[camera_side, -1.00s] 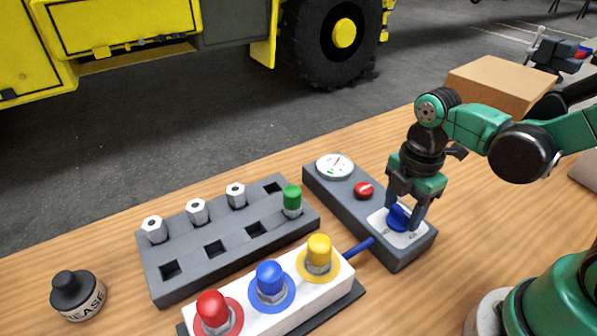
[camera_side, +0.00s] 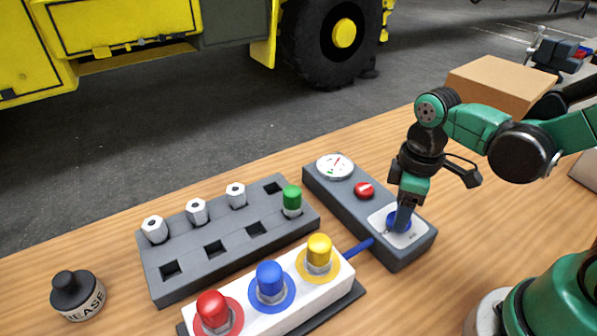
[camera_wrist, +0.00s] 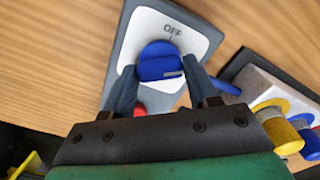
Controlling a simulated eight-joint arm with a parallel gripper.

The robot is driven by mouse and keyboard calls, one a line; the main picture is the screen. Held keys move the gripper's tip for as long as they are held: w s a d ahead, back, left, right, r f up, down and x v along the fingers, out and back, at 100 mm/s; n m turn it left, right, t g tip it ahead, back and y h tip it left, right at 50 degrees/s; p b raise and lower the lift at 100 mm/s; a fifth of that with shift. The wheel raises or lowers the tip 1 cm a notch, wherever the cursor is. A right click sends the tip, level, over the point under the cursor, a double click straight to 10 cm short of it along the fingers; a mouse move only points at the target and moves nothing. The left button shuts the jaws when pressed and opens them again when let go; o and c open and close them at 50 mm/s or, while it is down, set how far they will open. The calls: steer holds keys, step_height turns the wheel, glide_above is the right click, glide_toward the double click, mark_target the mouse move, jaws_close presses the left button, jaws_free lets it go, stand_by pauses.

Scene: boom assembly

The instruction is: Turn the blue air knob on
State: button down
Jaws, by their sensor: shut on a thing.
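The blue air knob (camera_side: 398,221) sits on a white plate at the near end of the grey control box (camera_side: 345,198). My gripper (camera_side: 401,222) points down and is shut on the knob, partly hiding it in the side view. In the wrist view the blue knob (camera_wrist: 160,62) lies between the two fingers of my gripper (camera_wrist: 158,82). The word OFF (camera_wrist: 172,30) shows on the white plate beyond the knob. A short pale mark is on the knob's right side in that view. Any ON label is hidden or too small to read.
The box also carries a red knob (camera_side: 364,190) and a dial gauge (camera_side: 335,167). A white block (camera_side: 290,308) with red, blue and yellow fittings stands in front, joined by a blue hose (camera_side: 358,247). A grey rack (camera_side: 170,282) and grease bottle (camera_side: 77,295) are left.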

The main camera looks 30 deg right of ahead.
steer(key=m, duration=0.7)
stand_by(0.6)
steer(key=shift+c, duration=1.2)
jaws_free()
steer(key=shift+r, duration=0.1)
steer(key=shift+r, duration=2.7)
